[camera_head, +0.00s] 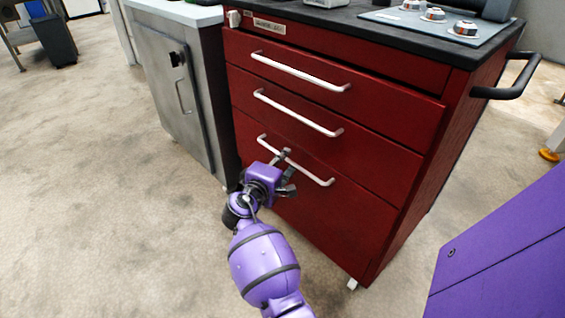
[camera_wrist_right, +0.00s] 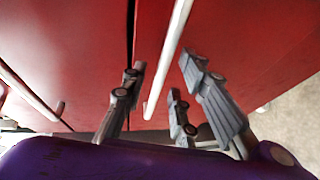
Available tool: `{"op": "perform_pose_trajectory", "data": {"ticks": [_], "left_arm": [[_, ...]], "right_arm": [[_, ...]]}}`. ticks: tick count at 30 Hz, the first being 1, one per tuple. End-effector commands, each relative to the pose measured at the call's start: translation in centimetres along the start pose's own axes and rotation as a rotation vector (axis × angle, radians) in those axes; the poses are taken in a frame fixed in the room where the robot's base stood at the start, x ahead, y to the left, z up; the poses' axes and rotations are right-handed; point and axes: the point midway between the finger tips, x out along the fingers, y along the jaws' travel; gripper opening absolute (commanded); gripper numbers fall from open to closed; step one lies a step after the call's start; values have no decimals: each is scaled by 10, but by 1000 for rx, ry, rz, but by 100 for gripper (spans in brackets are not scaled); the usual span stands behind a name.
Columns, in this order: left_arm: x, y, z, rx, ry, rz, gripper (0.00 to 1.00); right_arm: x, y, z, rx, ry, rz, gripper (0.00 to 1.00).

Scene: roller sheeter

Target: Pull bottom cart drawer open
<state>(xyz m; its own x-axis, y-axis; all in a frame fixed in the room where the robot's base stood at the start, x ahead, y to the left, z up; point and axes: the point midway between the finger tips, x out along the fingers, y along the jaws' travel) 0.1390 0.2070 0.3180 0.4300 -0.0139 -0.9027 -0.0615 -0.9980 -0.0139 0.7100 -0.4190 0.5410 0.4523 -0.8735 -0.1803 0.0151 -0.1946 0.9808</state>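The red cart (camera_head: 410,150) has stacked drawers with silver bar handles. The bottom drawer (camera_head: 345,215) is closed, its front flush with the cart. Its handle (camera_head: 318,178) also shows in the right wrist view (camera_wrist_right: 170,60). My right gripper (camera_head: 287,172) is at the middle of this handle, its purple body hiding part of the drawer front. In the right wrist view, the fingers (camera_wrist_right: 162,80) are spread apart, with the handle bar running between them. I cannot tell if any finger touches it. My left gripper is not in view.
The middle drawer handle (camera_head: 297,113) and top drawer handle (camera_head: 300,72) lie above. A grey cabinet (camera_head: 165,90) stands close on the left. A black side handle (camera_head: 508,85) sticks out at the cart's right. The floor (camera_head: 110,210) in front is clear.

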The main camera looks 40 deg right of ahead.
Motion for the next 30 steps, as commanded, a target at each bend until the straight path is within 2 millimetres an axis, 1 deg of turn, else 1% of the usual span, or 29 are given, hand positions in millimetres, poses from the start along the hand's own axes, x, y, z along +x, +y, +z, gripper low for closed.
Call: {"op": "perform_pose_trajectory", "data": {"ticks": [7,8,12,14,30], "left_arm": [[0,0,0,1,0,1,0],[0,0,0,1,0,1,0],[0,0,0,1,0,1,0],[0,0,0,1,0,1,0],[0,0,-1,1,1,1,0]], "right_arm": [[2,0,0,0,0,0,27],[2,0,0,0,0,0,26],[2,0,0,0,0,0,8],[2,0,0,0,0,0,0],[2,1,1,1,0,1,0]]}}
